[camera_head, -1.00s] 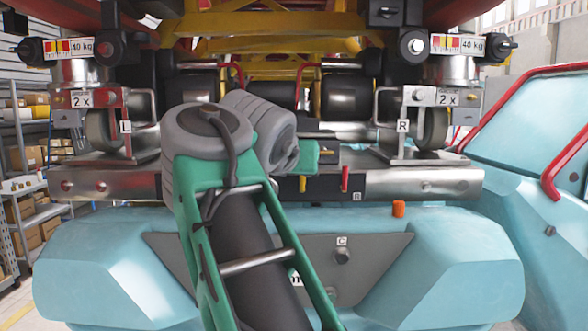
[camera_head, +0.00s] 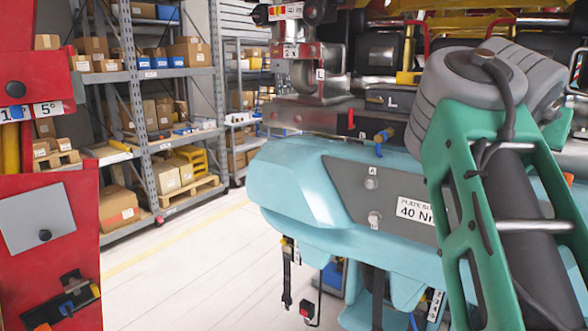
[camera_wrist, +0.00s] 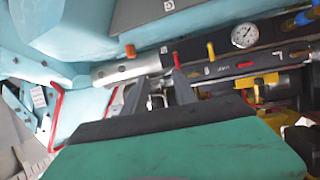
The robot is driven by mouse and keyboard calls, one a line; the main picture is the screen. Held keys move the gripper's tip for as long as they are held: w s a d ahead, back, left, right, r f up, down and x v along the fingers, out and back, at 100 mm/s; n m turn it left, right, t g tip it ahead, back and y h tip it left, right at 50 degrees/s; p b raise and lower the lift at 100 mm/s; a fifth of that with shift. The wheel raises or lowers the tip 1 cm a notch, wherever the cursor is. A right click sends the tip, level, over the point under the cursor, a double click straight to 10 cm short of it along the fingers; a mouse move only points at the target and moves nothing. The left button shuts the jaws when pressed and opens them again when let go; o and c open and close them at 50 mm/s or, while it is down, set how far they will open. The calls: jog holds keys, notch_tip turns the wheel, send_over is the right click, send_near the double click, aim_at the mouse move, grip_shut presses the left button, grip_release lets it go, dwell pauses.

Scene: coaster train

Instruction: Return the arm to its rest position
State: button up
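My green and grey arm (camera_head: 480,170) stands bent at the right of the head view, its elbow raised in front of the coaster train. My gripper is hidden behind it there. In the wrist view my gripper (camera_wrist: 160,84) shows two dark fingers with a gap between them, beyond its green body. Nothing is visible between the fingers. Behind them are a metal bar with red and yellow levers and a round gauge (camera_wrist: 244,35), and these look apart from the gripper.
The light-blue train body (camera_head: 300,190) and its wheel assembly (camera_head: 318,70) are close to my arm. A red cabinet (camera_head: 50,200) stands at the left edge. Shelves with boxes (camera_head: 150,110) stand behind. Clear floor (camera_head: 190,260) lies between cabinet and train.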

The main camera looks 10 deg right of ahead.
jog(key=w+a+f+n+y, duration=0.2)
jog(key=w+a+f+y, duration=0.25)
jog(key=w+f, duration=0.55)
jog(key=a+f+n+y, duration=0.15)
jog(key=a+f, duration=0.25)
jog(key=f, duration=0.4)
jog(key=a+f+n+y, duration=0.15)
jog(key=a+f, duration=0.25)
jog(key=f, duration=0.4)
jog(key=s+a+f+n+g+y, duration=0.1)
jog(key=s+a+f+n+y, duration=0.1)
jog(key=s+a+f, duration=0.3)
jog(key=s+a+f+n+g+y, duration=0.2)
jog(key=s+a+f+n, duration=0.2)
jog(key=a+f, duration=0.9)
jog(key=shift+s+a+f+n, duration=0.4)
jog(key=shift+a+n, duration=0.2)
jog(key=shift+a, duration=0.3)
